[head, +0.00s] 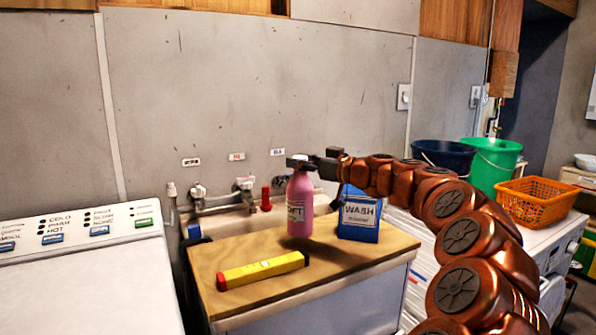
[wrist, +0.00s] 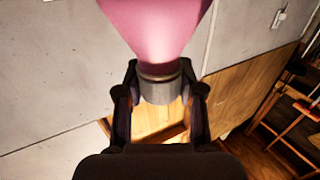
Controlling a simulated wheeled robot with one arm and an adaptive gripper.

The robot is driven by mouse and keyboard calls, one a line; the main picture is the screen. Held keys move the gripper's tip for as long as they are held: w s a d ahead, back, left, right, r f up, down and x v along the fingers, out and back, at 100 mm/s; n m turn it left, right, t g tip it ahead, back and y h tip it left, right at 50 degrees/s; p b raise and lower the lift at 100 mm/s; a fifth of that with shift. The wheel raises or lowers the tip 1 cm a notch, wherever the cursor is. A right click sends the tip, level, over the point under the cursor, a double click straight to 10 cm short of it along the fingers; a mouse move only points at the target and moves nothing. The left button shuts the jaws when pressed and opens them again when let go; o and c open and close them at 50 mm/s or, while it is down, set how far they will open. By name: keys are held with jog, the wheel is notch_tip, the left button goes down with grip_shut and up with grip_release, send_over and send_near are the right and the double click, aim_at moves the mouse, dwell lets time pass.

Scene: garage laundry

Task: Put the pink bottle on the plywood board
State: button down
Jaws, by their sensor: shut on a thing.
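The pink bottle (head: 299,205) is upright in the head view, its base over the back part of the plywood board (head: 345,260). I cannot tell whether its base touches the board. My gripper (head: 303,161) reaches in from the right and is shut on the bottle's top. In the wrist view my gripper (wrist: 160,88) has its fingers on both sides of the bottle's grey neck and cap, with the pink body (wrist: 165,35) beyond it.
A blue WASH box (head: 359,218) stands right of the bottle on the board. A yellow level (head: 262,271) lies at the front left. Taps (head: 245,190) and a red-topped item (head: 265,199) are behind. The board's front right is clear.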

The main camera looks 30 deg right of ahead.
jog(key=shift+w+d, duration=0.35)
jog(key=shift+w, duration=0.4)
jog(key=shift+w+d, duration=0.3)
jog(key=shift+w, duration=0.55)
jog(key=shift+w+d+f+p, duration=0.15)
jog(key=shift+f+p, duration=0.2)
jog(key=shift+f, duration=1.65)
jog(key=c, duration=0.7)
grip_release()
jog(key=shift+r, duration=0.2)
jog(key=b+v, duration=0.1)
jog(key=v, duration=1.1)
jog(key=shift+f+b, duration=0.15)
jog(key=shift+b, duration=0.15)
